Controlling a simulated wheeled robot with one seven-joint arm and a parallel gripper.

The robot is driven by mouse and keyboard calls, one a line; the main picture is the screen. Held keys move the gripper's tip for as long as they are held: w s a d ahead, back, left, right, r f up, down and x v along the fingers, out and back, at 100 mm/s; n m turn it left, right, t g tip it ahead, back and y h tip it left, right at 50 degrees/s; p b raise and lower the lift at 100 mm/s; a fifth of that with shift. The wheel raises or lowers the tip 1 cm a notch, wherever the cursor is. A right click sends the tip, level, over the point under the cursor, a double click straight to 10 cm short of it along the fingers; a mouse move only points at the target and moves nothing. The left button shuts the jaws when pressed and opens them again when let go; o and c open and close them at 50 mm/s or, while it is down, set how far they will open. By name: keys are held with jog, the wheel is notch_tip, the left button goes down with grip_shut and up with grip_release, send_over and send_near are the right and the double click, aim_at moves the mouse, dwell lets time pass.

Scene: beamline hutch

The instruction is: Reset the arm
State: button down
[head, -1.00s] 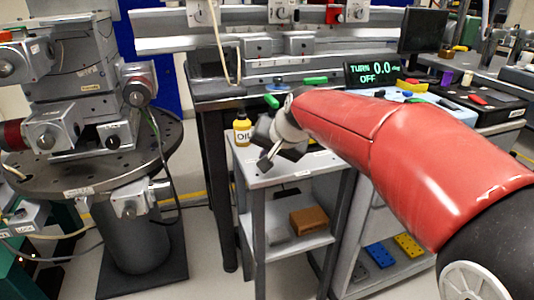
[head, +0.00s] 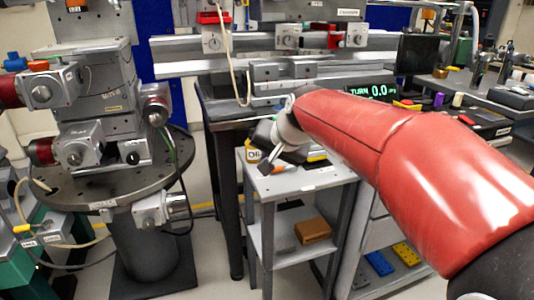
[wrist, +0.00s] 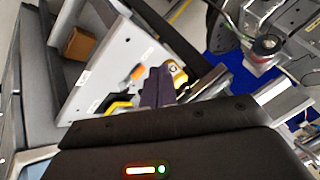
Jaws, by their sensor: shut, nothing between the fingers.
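My gripper (head: 268,163) is at the end of my red arm, above the small grey shelf cart (head: 305,181) in the head view. Its fingers are shut and hold nothing. In the wrist view my shut gripper (wrist: 158,85) shows as dark fingers over the cart top (wrist: 122,62). An orange-tipped item and a yellow-and-black item (wrist: 118,107) lie on the cart top near the fingers in the wrist view.
A round stage table (head: 95,195) with stacked motor units stands at left. A rail bench with a display box (head: 372,91) stands behind my arm. A brown box (head: 313,231) sits on the cart's lower shelf. Cables hang at left. Some floor is open between stage and cart.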

jog(key=s+d+f+h, duration=0.1)
jog(key=s+d+f, duration=0.2)
jog(key=s+d, duration=0.2)
jog(key=s+d+f+n+h, duration=0.1)
jog(key=s+d+f, duration=0.2)
jog(key=s, duration=0.9)
jog(key=s+d+f+n+g+h, duration=0.1)
jog(key=s+d+f+h, duration=0.1)
jog(key=s+d+f, duration=0.2)
jog(key=s+d, duration=0.3)
jog(key=s, duration=0.2)
jog(key=shift+s+d, duration=0.2)
jog(key=shift+d, duration=0.05)
